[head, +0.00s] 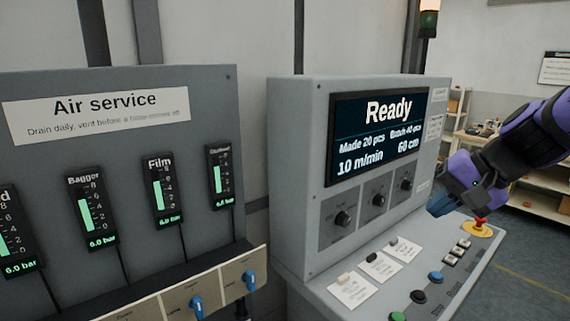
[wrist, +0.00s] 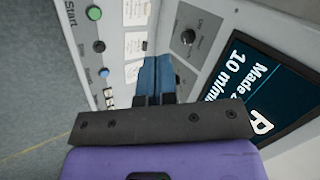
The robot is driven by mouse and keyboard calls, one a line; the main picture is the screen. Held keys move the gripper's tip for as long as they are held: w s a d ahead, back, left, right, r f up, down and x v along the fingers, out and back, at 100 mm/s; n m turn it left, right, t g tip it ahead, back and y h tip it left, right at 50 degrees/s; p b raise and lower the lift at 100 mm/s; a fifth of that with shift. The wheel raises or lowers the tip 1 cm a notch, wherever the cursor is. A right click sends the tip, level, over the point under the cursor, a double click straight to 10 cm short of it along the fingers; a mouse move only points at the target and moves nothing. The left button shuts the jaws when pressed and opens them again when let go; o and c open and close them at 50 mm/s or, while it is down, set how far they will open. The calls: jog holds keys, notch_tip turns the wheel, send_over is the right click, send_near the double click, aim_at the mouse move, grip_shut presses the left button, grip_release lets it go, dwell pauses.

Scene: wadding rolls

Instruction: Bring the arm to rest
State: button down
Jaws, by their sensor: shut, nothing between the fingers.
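My gripper (head: 481,211) is at the right of the head view, at the end of my purple arm, in front of the control console (head: 290,180). In the wrist view its two blue fingers (wrist: 157,62) lie side by side, shut and empty. They point toward the console's button panel, and I see no contact with it. The console screen (head: 375,135) reads "Ready", "Made 20 pcs", "10 m/min".
A red stop button (head: 481,224) sits near the gripper on the console. Knobs (head: 378,200) and several push buttons (head: 418,297) are close by. An "Air service" panel (head: 215,95) stands at left. Shelves (head: 545,182) and open floor (head: 530,250) lie at right.

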jog(key=s+d+r+n+h, duration=0.1)
jog(key=s+r+n+h, duration=0.1)
jog(key=s, duration=0.5)
jog(key=s+d+r+n+h, duration=0.2)
jog(key=s+n+h, duration=0.1)
jog(key=s, duration=0.5)
jog(key=shift+d+r+n+t+h, duration=0.2)
jog(key=shift+r+n+t+h, duration=0.1)
jog(key=shift+n+t, duration=0.15)
